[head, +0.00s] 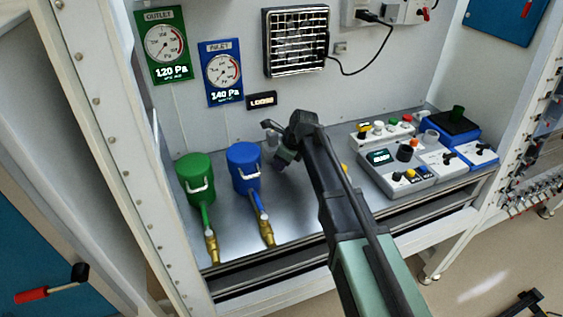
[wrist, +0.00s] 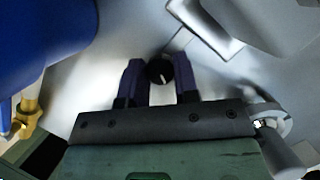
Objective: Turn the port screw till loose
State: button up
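A dark round knob with a white line on its face, which looks like the port screw (wrist: 160,71), shows in the wrist view. It appears between the tips of my gripper (wrist: 160,82). In the head view my gripper (head: 280,154) is low over the metal worktop, right of the blue canister; my arm hides the screw there. A small dark sign (head: 261,100) on the back wall appears to read LOOSE.
A blue canister (head: 243,167) and a green canister (head: 194,180) with brass-ended hoses stand left of my gripper. Grey control boxes (head: 397,170) stand at the right. Gauges and a vent (head: 296,42) are on the wall.

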jog(key=shift+c, duration=1)
jog(key=shift+n, duration=0.3)
jog(key=n+g, duration=0.2)
jog(key=n, duration=0.2)
jog(key=shift+w, duration=0.15)
jog(key=n+g, duration=0.1)
jog(key=n, duration=0.2)
jog(key=n+g, duration=0.1)
jog(key=n, duration=0.2)
jog(key=shift+h, duration=0.3)
jog(key=shift+n, duration=0.4)
jog(key=o, duration=0.9)
